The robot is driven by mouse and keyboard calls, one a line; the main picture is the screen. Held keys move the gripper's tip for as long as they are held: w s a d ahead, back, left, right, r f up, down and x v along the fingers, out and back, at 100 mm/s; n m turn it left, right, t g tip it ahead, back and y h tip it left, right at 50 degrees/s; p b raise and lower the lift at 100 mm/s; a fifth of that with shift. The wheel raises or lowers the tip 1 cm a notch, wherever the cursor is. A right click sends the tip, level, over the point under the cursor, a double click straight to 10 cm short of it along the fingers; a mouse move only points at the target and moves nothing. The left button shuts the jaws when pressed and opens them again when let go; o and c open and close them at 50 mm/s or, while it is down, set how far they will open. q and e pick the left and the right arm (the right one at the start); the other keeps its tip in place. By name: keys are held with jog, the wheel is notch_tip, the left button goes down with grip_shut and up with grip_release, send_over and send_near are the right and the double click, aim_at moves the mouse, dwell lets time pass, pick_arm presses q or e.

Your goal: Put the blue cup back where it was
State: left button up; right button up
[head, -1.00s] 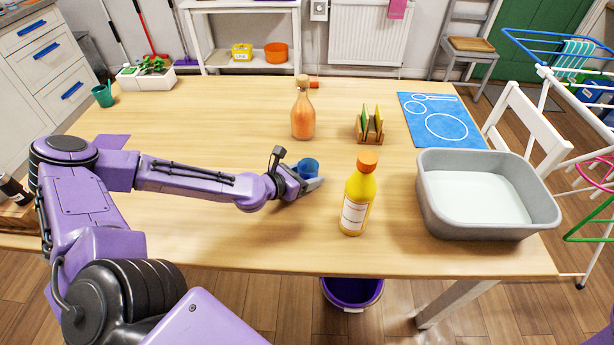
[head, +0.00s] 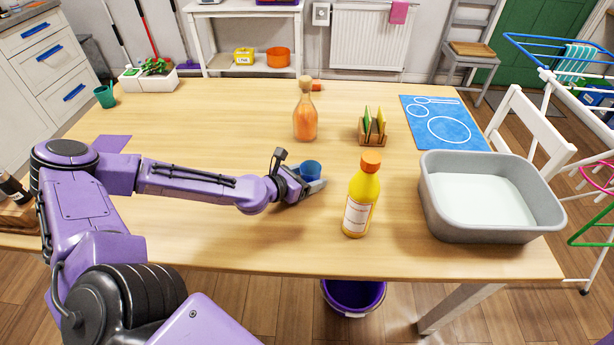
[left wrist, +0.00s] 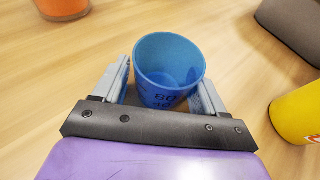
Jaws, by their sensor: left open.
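The blue cup (head: 311,170) stands upright on the wooden table (head: 215,120), left of the yellow bottle. In the left wrist view the blue cup (left wrist: 168,68) is between the two fingers, open end up, with dark print on its side. My left gripper (head: 307,180) is open around the cup, low over the table; in the left wrist view the gripper (left wrist: 165,85) has a finger on each side of it. I cannot tell whether either finger touches the cup. My right gripper is not in view.
A yellow bottle (head: 361,198) with an orange cap stands just right of the cup. Behind are an orange bottle (head: 305,112) and a wooden rack (head: 373,130). A grey basin (head: 490,200) and blue mat (head: 443,122) are at right. A green cup (head: 104,96) stands far left.

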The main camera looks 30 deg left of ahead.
aim_at(303, 178)
pick_arm(q)
jog(key=shift+s+d+f, duration=0.25)
jog(key=shift+s+f, duration=0.15)
jog(key=shift+f, duration=0.2)
jog(key=shift+r+p, duration=0.2)
jog(key=shift+p, duration=0.1)
jog(key=r+p, duration=0.1)
jog(key=s+p, duration=0.1)
jog(key=r+p, duration=0.1)
jog(key=shift+s+a+r, duration=0.25)
jog(key=shift+s+r, duration=0.05)
jog(key=shift+s, duration=0.05)
jog(key=p+v, duration=0.4)
jog(key=v, duration=0.4)
jog(key=shift+s+a+p, duration=0.15)
jog(key=shift+a+p, duration=0.1)
jog(key=shift+p, duration=0.1)
jog(key=shift+s+a+r, duration=0.1)
jog(key=shift+s+r, duration=0.05)
jog(key=shift+s, duration=0.25)
